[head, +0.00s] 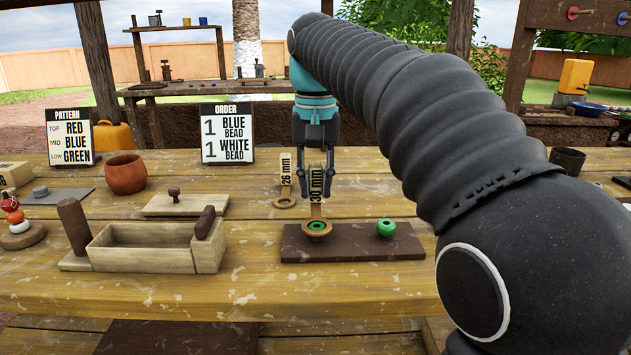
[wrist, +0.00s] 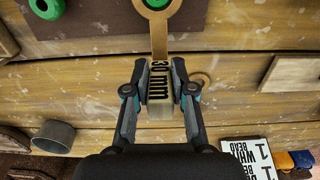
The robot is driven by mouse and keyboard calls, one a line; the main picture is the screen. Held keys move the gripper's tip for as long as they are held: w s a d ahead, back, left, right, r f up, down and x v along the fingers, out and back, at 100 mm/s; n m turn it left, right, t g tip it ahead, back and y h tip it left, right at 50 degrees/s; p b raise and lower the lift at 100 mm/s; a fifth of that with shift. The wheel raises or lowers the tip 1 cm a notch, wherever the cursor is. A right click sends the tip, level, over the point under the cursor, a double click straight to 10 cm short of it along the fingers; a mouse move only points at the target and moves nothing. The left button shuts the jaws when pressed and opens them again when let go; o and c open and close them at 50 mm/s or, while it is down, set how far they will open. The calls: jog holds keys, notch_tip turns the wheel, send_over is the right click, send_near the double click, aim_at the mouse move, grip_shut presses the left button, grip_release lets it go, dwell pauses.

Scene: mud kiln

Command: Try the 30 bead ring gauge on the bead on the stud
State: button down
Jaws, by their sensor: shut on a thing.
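My gripper (head: 316,168) is shut on the tan handle of the 30 mm ring gauge (head: 316,209), and the wrist view shows the jaws (wrist: 160,78) on both sides of its "30 mm" label (wrist: 160,85). The gauge's ring is low over the dark board (head: 352,250), with a green bead (head: 317,225) showing inside its opening. I cannot tell how far down the ring sits or whether it touches the bead; the stud is hidden. A second green bead (head: 386,228) stands apart on the board to the right, also in the wrist view (wrist: 46,7).
The 26 mm gauge (head: 285,202) is just behind and left of the held one. A wooden box (head: 140,247) stands left, with a clay pot (head: 125,174) behind it. Order (head: 227,133) and pattern (head: 70,136) signs stand at the back. The front planks are clear.

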aim_at(315, 167)
jog(key=shift+r+p, duration=0.75)
jog(key=shift+r, duration=0.15)
jog(key=shift+r+p, duration=0.3)
jog(key=shift+r, duration=1.1)
